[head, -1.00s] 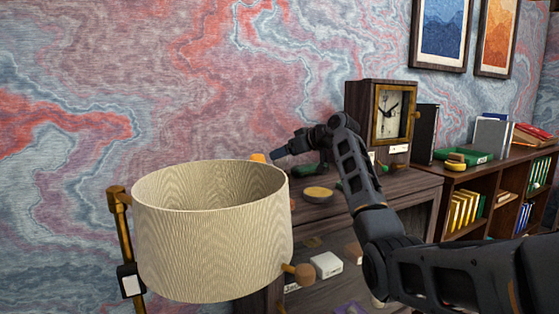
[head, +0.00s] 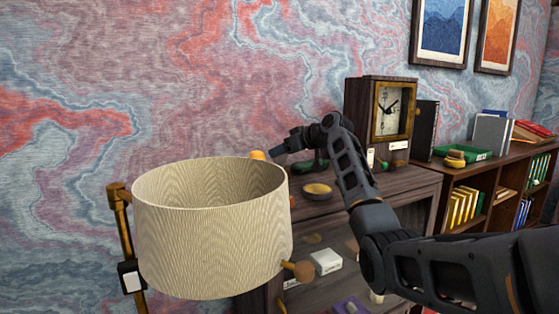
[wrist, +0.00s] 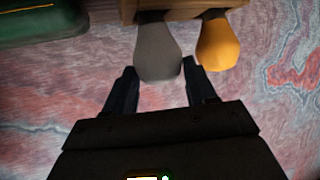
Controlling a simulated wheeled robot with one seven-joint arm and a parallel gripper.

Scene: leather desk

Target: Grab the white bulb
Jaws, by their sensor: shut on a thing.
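The white bulb (wrist: 157,45) looks grey in the shade in the wrist view. Its narrow end meets a wooden holder (wrist: 190,9) at the top, and its round end lies between my gripper's (wrist: 159,66) two fingers. My gripper is shut on it. An orange bulb (wrist: 217,46) sits close beside it on the right, just past the right finger. In the head view my gripper (head: 274,152) is small and dark behind the lampshade, next to the orange bulb (head: 257,155). The white bulb cannot be made out there.
A large cream lampshade (head: 212,230) on a brass stand fills the near left. A wooden clock (head: 390,110) stands on the desk, right of my gripper. A yellow round dish (head: 317,190) lies below my arm. A dark green thing (wrist: 40,20) is at the wrist view's upper left.

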